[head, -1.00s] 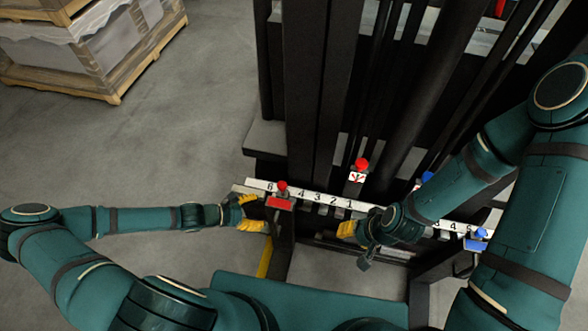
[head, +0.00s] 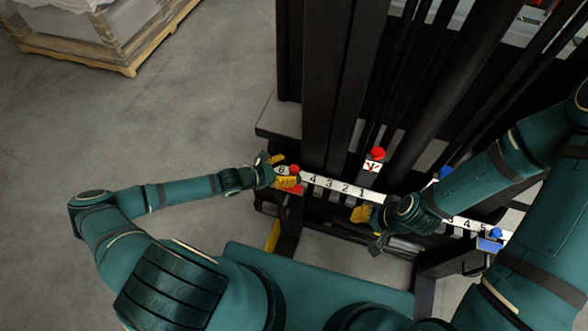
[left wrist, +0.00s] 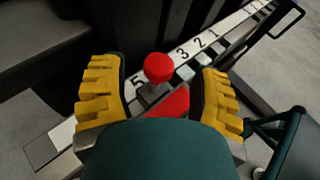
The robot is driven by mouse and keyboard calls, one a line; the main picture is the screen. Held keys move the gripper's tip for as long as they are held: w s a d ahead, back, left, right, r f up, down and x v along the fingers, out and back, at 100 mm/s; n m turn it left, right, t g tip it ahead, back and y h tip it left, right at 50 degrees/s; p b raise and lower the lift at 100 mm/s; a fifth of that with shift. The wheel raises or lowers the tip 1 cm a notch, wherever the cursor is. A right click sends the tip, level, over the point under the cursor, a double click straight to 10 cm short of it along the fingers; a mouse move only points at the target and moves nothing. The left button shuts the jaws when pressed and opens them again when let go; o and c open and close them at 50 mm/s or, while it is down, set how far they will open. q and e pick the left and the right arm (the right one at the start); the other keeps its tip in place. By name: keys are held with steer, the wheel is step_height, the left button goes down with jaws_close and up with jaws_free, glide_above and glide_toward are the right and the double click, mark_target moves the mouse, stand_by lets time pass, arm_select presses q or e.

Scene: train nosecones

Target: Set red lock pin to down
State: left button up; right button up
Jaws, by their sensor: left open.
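The red lock pin (head: 294,169) has a round red knob and a red bracket, and sits near the left end of a white numbered rail (head: 327,184). My left gripper (head: 287,177) is open at the pin. In the left wrist view the red knob (left wrist: 158,67) stands between the two yellow fingers of my left gripper (left wrist: 162,97), with a gap on each side. The knob's lower part and bracket are partly hidden by my own wrist. My right gripper (head: 367,222) is by the middle of the rail; its finger opening is unclear.
A second red knob (head: 377,153) with a white label stands behind the rail. A blue pin (head: 490,242) is on the rail's right part. Tall black posts (head: 340,90) rise behind. A pallet with boxes (head: 100,35) stands at the far left, with free floor between.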

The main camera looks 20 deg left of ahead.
arm_select(q)
steer(key=shift+x, duration=1.5)
jaws_close()
